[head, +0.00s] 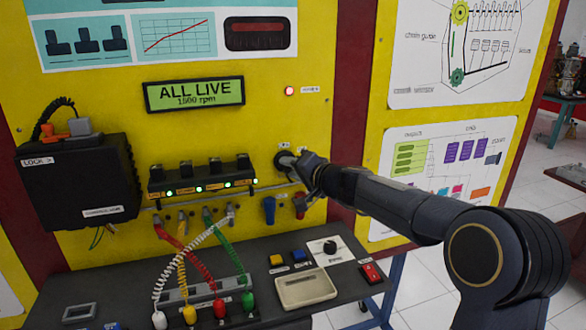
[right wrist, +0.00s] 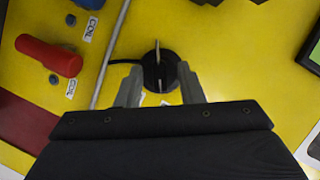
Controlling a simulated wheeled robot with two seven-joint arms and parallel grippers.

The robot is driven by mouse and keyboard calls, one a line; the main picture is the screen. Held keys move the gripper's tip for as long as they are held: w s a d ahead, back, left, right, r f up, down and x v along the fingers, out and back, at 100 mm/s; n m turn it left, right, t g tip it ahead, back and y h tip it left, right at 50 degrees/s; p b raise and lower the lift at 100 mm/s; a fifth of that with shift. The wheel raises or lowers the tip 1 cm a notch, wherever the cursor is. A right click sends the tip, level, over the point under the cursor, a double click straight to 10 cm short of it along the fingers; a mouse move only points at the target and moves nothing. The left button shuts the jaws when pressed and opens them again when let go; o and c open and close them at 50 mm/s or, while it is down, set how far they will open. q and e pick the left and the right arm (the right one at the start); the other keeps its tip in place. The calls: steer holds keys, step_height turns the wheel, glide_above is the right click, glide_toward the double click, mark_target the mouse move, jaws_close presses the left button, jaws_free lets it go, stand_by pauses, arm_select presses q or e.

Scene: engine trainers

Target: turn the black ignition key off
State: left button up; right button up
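The black ignition key (right wrist: 158,72) sits in a round black switch on the yellow panel. In the right wrist view its thin grip is seen edge-on, running up and down the picture. My right gripper (right wrist: 161,80) is open, with one grey finger on each side of the switch. I cannot tell whether either finger touches it. In the head view my right gripper (head: 298,166) is against the panel and hides most of the key. The display (head: 194,94) reads "ALL LIVE" and an rpm line. A red lamp (head: 289,91) is lit. My left gripper is not in view.
A red plug (right wrist: 48,55) is left of the switch in the right wrist view, near a grey rail. A row of coils (head: 200,177) with green lights is left of my gripper. The bench (head: 345,285) below carries buttons, a dial and several coloured leads.

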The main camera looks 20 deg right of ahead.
jaws_close()
steer(key=shift+n, duration=0.3)
steer(key=shift+a+r+n+g+h+p, duration=0.1)
steer(key=shift+n+g+h+p, duration=0.1)
steer(key=shift+n+h+p, duration=1.35)
steer(key=shift+a+f+n+g+h+p, duration=0.1)
steer(key=shift+n+g+h+p, duration=0.15)
steer(key=shift+n+p, duration=1.5)
steer(key=shift+a+r+n+g+h+p, duration=0.15)
steer(key=shift+n+h+p, duration=0.65)
steer(key=shift+p, duration=1.8)
steer(key=shift+d, duration=0.15)
